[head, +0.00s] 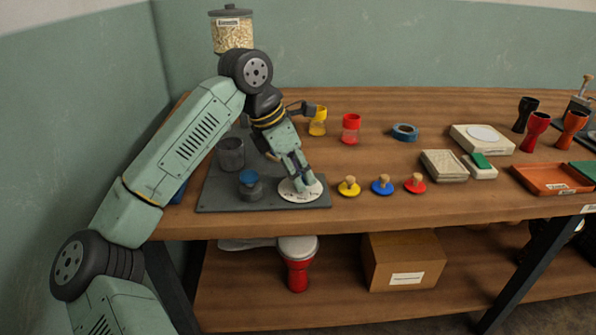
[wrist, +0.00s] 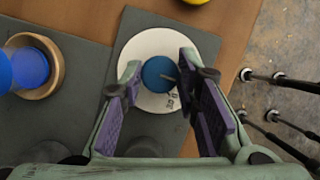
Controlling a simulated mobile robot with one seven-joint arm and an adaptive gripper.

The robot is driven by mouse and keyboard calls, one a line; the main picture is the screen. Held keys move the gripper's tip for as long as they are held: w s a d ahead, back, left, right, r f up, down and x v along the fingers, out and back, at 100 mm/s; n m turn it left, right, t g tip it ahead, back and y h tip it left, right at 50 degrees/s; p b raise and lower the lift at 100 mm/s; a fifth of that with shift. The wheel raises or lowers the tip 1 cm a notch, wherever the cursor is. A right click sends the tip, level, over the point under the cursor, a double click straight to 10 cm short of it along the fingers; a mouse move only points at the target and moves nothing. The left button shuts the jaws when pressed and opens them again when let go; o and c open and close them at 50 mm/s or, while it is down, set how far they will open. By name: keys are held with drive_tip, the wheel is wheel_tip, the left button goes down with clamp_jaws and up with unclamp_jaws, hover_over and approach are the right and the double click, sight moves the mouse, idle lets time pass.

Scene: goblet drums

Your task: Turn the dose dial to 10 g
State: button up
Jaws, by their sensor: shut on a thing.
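The dose dial is a round white disc (head: 289,193) with dark marks, lying flat on the grey base plate near its front right corner. In the wrist view the white disc (wrist: 137,48) has a round blue knob (wrist: 157,72) at its middle, with a thin light pointer towards the right. My gripper (head: 302,186) reaches down onto the dial. In the wrist view my gripper (wrist: 159,72) has its fingers on either side of the knob and is shut on it. The dial's figures are too small to read, and the fingers hide part of the disc.
A blue-topped grey piece (head: 250,183) stands left of the dial on the base plate (head: 222,203). Yellow (head: 349,187), blue (head: 381,185) and red (head: 415,184) knobbed discs stand to the right. A seed hopper (head: 231,32) is behind. The table's front edge is close.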

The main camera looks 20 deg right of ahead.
drive_tip(key=n+b, duration=0.1)
drive_tip(key=n, duration=0.1)
drive_tip(key=n+t+b, duration=0.1)
drive_tip(key=b, duration=0.1)
drive_tip(key=shift+s+f+n+y, duration=0.2)
drive_tip(key=shift+n+y, duration=0.1)
drive_tip(key=shift+n, duration=0.1)
drive_tip(key=n+t+b, duration=0.1)
drive_tip(key=n+b, duration=0.1)
drive_tip(key=n, duration=0.1)
drive_tip(key=n+t+y+b, duration=0.1)
drive_tip(key=n+b, duration=0.1)
drive_tip(key=n, duration=0.1)
drive_tip(key=shift+d+r, duration=0.1)
drive_tip(key=shift+r, duration=0.05)
idle(0.4)
drive_tip(key=o, duration=1.1)
drive_tip(key=shift+o, duration=0.2)
drive_tip(key=shift+r, duration=0.1)
